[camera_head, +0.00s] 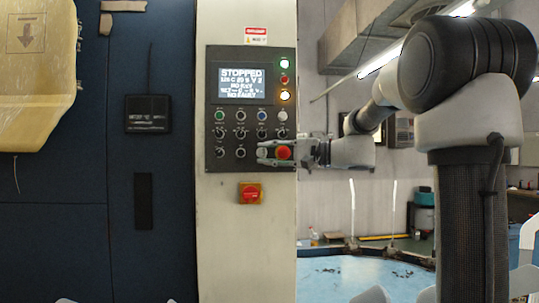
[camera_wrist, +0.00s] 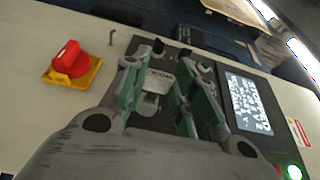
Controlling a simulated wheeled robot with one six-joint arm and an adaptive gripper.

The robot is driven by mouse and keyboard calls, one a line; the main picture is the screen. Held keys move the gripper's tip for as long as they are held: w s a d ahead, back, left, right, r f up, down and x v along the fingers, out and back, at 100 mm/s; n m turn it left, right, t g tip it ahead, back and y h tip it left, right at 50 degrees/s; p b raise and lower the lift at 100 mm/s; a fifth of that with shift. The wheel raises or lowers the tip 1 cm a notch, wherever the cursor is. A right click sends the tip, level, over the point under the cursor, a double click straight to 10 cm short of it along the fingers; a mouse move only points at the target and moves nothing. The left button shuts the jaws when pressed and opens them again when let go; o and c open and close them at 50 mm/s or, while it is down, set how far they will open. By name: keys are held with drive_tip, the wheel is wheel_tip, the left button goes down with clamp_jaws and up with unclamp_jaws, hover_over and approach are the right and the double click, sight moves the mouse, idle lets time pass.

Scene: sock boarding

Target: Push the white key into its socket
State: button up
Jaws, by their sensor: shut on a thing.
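My gripper (camera_head: 262,152) reaches in from the right at the lower right of the control panel (camera_head: 212,176), its fingers level and pointing left. In the wrist view my gripper (camera_wrist: 165,72) has its two green-lined fingers on either side of a pale, whitish piece with small dark lettering, which I take as the white key (camera_wrist: 158,78). The fingers are shut on it. The key is close to the panel face; whether its tip touches or sits inside a socket cannot be told. The socket is not clearly visible behind the fingers.
A red rotary switch on a yellow plate (camera_head: 250,193) is below the panel. A blue round table (camera_head: 350,275) stands at the lower right.

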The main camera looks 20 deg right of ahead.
drive_tip(key=shift+w+d, duration=0.25)
drive_tip(key=shift+w, duration=1)
drive_tip(key=o, duration=0.8)
drive_tip(key=shift+o, duration=0.2)
drive_tip(key=v, duration=1.2)
